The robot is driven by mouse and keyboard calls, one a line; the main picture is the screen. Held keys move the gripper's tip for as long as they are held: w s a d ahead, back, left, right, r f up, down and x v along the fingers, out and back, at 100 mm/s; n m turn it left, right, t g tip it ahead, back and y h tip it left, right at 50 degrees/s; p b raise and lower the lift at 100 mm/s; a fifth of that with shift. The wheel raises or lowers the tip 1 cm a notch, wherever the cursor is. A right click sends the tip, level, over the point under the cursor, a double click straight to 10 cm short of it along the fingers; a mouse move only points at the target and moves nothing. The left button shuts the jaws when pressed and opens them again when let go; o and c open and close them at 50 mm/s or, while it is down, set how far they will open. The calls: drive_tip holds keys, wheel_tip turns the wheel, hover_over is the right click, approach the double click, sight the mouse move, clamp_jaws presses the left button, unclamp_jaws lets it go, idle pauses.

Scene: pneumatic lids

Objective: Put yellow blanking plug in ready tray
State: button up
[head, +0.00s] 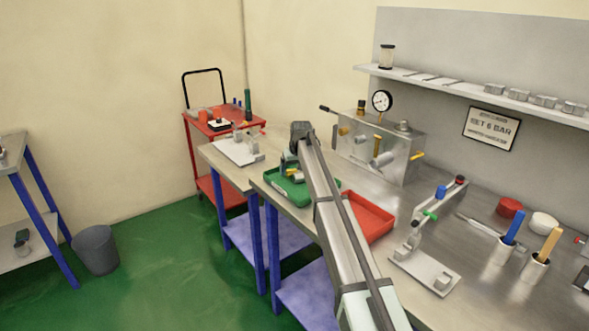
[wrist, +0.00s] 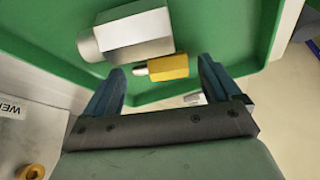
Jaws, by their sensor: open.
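The yellow plug (wrist: 168,67) lies on its side, its thin pale end pointing left in the wrist view. It shows inside the outline of the green tray (wrist: 215,20), against its green surface. My gripper (wrist: 160,75) is open, with one blue finger at each side of the plug's near side; no grip on it shows. In the head view my gripper (head: 290,158) is over the green tray (head: 297,198), and my arm hides part of it. A red tray (head: 368,222) stands to the right of my arm. No "ready" label is readable.
A large silver hex fitting (wrist: 135,35) lies close beside the plug. A steel box with a gauge (head: 382,142) stands behind on the bench. A clamp fixture (head: 425,268) stands to the right. A white plate (head: 235,151) lies to the left.

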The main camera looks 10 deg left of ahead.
drive_tip(key=shift+r, duration=0.1)
drive_tip(key=v, duration=1.2)
